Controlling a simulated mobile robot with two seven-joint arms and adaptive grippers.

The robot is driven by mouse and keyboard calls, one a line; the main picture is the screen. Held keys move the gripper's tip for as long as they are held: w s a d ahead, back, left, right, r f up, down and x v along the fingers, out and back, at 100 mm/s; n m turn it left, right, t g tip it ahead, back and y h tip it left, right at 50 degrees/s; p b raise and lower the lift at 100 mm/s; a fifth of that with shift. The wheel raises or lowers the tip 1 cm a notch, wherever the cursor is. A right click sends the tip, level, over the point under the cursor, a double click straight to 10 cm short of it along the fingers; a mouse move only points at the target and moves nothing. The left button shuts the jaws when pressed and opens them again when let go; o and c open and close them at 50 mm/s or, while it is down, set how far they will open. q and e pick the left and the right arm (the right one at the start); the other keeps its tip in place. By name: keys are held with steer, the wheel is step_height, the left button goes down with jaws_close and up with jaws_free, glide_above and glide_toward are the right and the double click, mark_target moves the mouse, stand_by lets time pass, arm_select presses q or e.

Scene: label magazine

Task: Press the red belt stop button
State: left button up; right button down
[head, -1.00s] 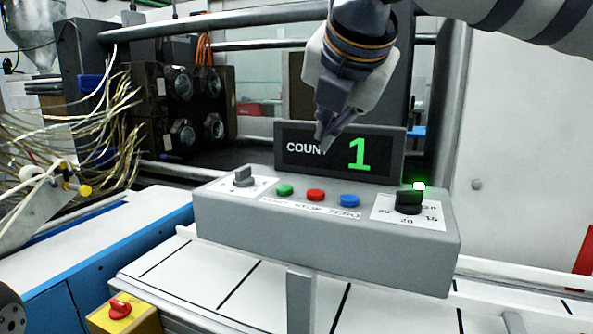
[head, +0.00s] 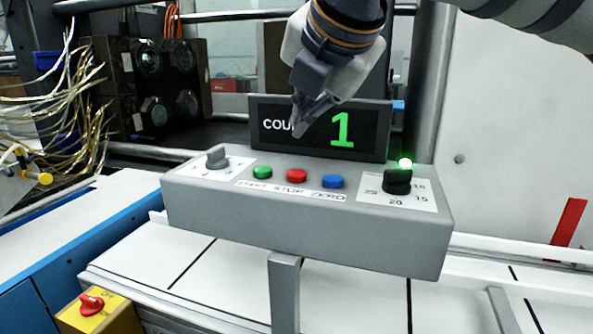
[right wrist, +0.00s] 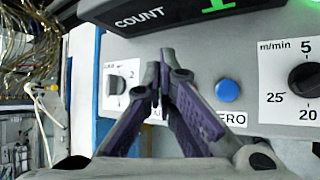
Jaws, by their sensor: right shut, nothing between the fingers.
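The red stop button (head: 296,176) sits on the sloping top of a grey control box (head: 310,222), between a green button (head: 262,173) and a blue button (head: 333,181). The label under it reads STOP. My right gripper (head: 299,131) is shut and empty. Its tips point down and show above the red button in the head view, in front of the count display, apart from the button. In the right wrist view the shut fingers (right wrist: 161,75) cover the red and green buttons, while the blue button (right wrist: 228,90) shows to their right. My left gripper is not in view.
A dark display (head: 320,128) reading COUNT 1 stands behind the buttons. A grey selector (head: 216,157) is at the left of the box, a black dial (head: 397,181) at the right, near a lit green lamp (head: 405,163). A yellow box with a red knob (head: 92,303) is lower left.

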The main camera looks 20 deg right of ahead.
mark_target(302, 172)
steer(key=shift+f, duration=1.8)
steer(key=shift+f, duration=0.1)
steer(key=shift+f, duration=0.35)
steer(key=shift+f, duration=0.55)
stand_by(0.6)
steer(key=shift+r, duration=1)
steer(key=shift+r, duration=2.5)
